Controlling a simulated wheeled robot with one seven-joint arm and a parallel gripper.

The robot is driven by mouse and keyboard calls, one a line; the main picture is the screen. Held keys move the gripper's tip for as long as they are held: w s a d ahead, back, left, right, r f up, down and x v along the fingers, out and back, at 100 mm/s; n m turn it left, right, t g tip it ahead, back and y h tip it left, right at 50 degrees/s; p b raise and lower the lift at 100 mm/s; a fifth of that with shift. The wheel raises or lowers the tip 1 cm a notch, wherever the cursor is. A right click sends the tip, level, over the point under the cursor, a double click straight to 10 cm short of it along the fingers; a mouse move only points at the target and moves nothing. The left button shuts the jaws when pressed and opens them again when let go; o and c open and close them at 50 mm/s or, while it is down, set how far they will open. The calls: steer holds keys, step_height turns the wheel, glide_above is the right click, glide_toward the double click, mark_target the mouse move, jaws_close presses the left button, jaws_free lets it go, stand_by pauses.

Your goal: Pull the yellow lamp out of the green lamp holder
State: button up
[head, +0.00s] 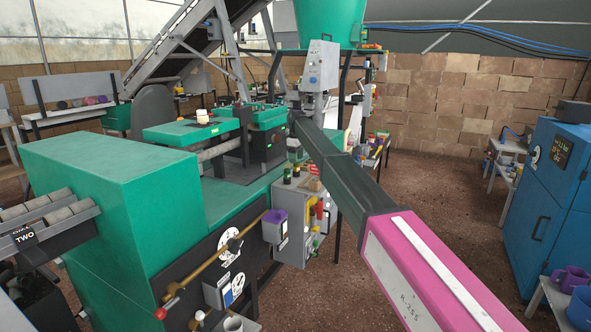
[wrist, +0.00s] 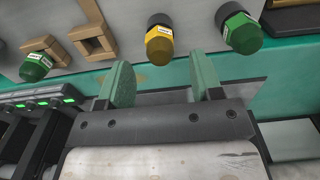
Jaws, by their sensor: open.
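In the wrist view, a yellow lamp (wrist: 159,46) with a black end sits on the grey panel, just beyond my gripper. My gripper (wrist: 157,82) has two green fingers spread apart with nothing between them. The yellow lamp lies beyond the gap between the fingertips and looks apart from both. A green lamp (wrist: 241,34) with a black end is to its right, and another green lamp (wrist: 36,66) is at the far left. I cannot tell which fitting is the green lamp holder. In the head view, my arm hides the gripper and the lamps cannot be made out.
Brown square frames (wrist: 94,44) stand on the panel between the left green lamp and the yellow one. A row of lit green buttons (wrist: 40,104) is at left. In the head view, a green machine (head: 110,190) fills the left and a blue cabinet (head: 545,190) stands right.

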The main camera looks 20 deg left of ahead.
mark_target(296, 169)
steer(key=shift+f, duration=1.25)
steer(key=shift+c, duration=0.3)
jaws_close()
